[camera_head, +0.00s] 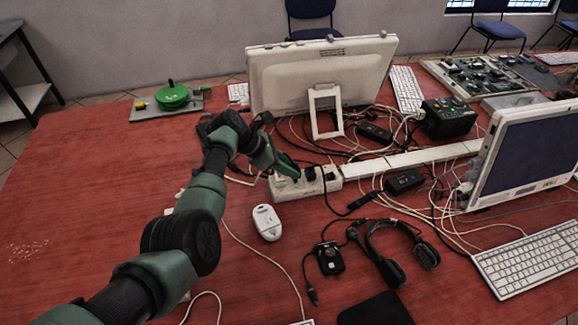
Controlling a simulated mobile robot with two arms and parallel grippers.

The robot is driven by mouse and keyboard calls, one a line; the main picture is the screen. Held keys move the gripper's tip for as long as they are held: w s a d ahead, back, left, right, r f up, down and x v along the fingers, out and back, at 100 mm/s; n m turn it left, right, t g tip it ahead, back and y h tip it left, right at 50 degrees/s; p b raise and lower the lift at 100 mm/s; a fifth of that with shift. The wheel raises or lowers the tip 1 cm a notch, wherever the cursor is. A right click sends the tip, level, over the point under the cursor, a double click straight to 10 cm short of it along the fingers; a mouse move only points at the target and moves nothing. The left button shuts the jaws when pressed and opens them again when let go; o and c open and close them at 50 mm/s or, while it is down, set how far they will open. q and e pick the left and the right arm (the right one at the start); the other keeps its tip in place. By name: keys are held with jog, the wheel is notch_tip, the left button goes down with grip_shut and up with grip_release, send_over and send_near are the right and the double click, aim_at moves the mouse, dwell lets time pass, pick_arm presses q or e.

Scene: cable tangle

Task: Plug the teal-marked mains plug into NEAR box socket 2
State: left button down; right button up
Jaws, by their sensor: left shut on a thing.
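My left arm reaches in from the lower left, and its dark green gripper (284,166) points down at the left end of a white socket box (283,190). The gripper is shut on a small dark thing at its tips, which looks like a mains plug. A teal mark on it is too small to make out. I cannot tell whether the plug touches the box. Dark plugs (328,173) sit at the right part of this box, with a black cable running down from it. My right gripper is not in view.
Behind the box stands a white monitor (320,75); another (530,150) stands at right. A long white strip (410,160) and tangled cables lie right of the box. A white mouse (267,222) and a headset (395,250) lie in front.

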pick_arm(q)
jog(key=shift+f+b, duration=0.65)
jog(key=shift+f, duration=0.6)
jog(key=c, duration=1)
grip_release()
jog(key=shift+a+r, duration=0.25)
jog(key=shift+r, duration=0.15)
jog(key=p+v, duration=0.1)
jog(key=v, duration=0.6)
jog(key=shift+f, duration=0.15)
jog(key=shift+s+f, duration=0.1)
